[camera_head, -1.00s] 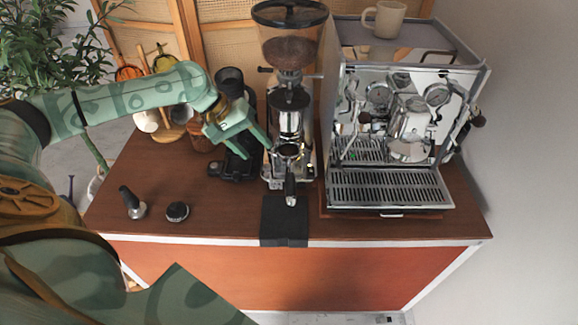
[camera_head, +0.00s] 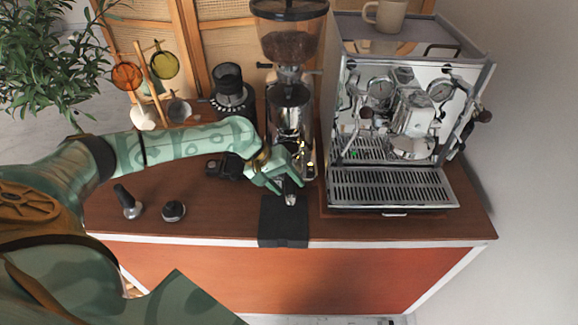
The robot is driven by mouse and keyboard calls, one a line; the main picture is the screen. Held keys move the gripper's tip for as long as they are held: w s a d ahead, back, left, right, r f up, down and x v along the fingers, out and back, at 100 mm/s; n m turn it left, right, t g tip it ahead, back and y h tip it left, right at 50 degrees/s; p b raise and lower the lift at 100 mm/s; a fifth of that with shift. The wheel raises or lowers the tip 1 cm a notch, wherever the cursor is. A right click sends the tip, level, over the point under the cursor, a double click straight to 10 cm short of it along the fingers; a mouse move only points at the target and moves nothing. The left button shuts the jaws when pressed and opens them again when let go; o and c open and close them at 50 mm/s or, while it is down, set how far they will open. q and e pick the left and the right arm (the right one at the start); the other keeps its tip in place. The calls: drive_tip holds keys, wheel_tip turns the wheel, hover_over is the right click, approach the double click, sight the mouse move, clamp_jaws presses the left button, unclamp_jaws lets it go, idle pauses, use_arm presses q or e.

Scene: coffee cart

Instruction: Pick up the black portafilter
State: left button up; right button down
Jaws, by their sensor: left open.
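The black portafilter (camera_head: 290,200) sits at the front of the coffee grinder (camera_head: 291,110), its handle pointing toward the counter's front edge. Only the silver-tipped end of the handle shows clearly; the rest is mostly hidden by my left gripper. My left gripper (camera_head: 289,187) is open, with its green fingers over the handle, one toward each side. I cannot tell whether the fingers touch it. My right gripper is not in view.
A black mat (camera_head: 284,222) lies at the counter's front edge. The espresso machine (camera_head: 395,120) stands close on the right. A tamper (camera_head: 129,203) and a round black-topped tool (camera_head: 173,211) stand at the front left. A black device (camera_head: 231,92) stands behind my left arm.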

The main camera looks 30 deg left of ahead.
use_arm(q)
clamp_jaws()
drive_tip(key=shift+w, duration=0.1)
drive_tip(key=shift+r, duration=0.15)
drive_tip(key=shift+r, duration=0.65)
wheel_tip(320, 180, up, 2)
drive_tip(key=shift+r+p, duration=0.1)
drive_tip(key=shift+p, duration=0.4)
drive_tip(key=s+d+p, duration=0.1)
drive_tip(key=s+d, duration=0.3)
drive_tip(key=s, duration=0.3)
drive_tip(key=s+d+p, duration=0.1)
drive_tip(key=s+d, duration=0.4)
drive_tip(key=s, duration=0.3)
drive_tip(key=shift+s+d, duration=0.2)
drive_tip(key=shift+d, duration=0.05)
